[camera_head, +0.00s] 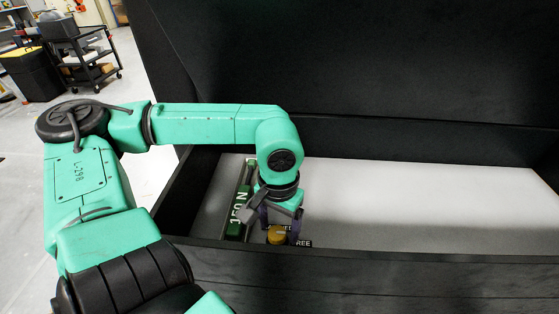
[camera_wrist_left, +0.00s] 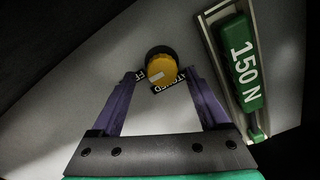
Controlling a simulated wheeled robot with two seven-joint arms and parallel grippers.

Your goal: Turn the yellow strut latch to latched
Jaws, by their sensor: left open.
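The yellow strut latch (camera_head: 277,235) is a round knob low inside the black box, near its front wall. It also shows in the left wrist view (camera_wrist_left: 161,69), on a dark round base between two black labels. The labels are partly covered; one reads "REE" at its end. My left gripper (camera_head: 278,222) points down at the knob from above. In the left wrist view its two purple fingers (camera_wrist_left: 160,92) are open, one on each side of the knob's near side. I cannot tell whether they touch it. My right gripper is not in view.
A green strut marked "150 N" (camera_wrist_left: 242,65) lies close beside the knob in a pale rail; it also shows in the head view (camera_head: 239,212). The box's front wall (camera_head: 400,268) is close to the gripper. The pale floor (camera_head: 420,205) to the right is clear.

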